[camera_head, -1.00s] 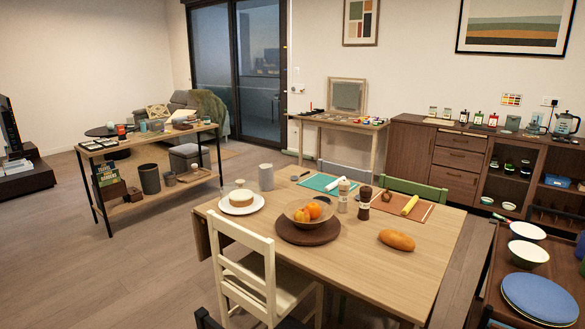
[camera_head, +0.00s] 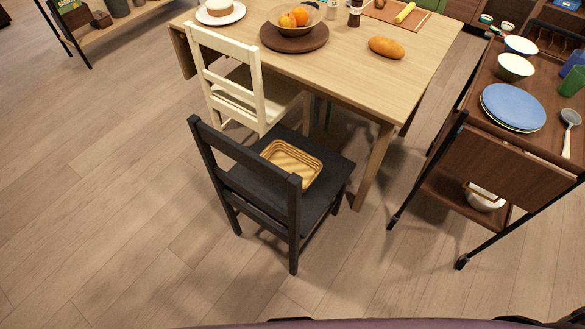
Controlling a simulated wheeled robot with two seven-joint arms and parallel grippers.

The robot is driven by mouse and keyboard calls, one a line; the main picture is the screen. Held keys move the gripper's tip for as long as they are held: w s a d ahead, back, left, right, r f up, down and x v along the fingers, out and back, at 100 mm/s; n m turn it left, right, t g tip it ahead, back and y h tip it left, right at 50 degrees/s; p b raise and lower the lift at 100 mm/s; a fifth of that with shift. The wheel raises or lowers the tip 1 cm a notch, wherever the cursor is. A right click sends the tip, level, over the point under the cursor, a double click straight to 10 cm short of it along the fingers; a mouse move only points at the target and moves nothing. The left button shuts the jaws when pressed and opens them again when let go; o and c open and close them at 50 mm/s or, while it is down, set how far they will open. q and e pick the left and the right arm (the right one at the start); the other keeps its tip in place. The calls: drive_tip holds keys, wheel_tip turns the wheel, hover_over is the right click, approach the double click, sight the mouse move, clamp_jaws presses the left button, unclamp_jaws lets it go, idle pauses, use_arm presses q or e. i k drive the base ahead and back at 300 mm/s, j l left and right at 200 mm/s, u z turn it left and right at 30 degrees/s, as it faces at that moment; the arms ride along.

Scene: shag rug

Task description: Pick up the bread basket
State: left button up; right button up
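The bread basket (camera_head: 291,163) is a shallow, tan woven basket with rounded corners. It rests on the seat of a black chair (camera_head: 325,168) in the middle of the head view. The chair's backrest stands in front of the basket's lower left side and hides a little of it. The basket looks empty. Neither of my grippers shows clearly; only dark parts at the bottom edge are in view, and I cannot tell what they are.
A wooden table (camera_head: 350,68) stands behind the black chair, with a bread loaf (camera_head: 386,47) and a fruit bowl (camera_head: 297,20) on it. A cream chair (camera_head: 231,80) is at its near side. A brown trolley (camera_head: 512,165) stands at right. Floor at left is clear.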

sight(290, 158)
drive_tip(key=i+l+u, duration=0.1)
drive_tip(key=u, duration=0.4)
drive_tip(key=l+u, duration=0.35)
drive_tip(key=u, duration=0.15)
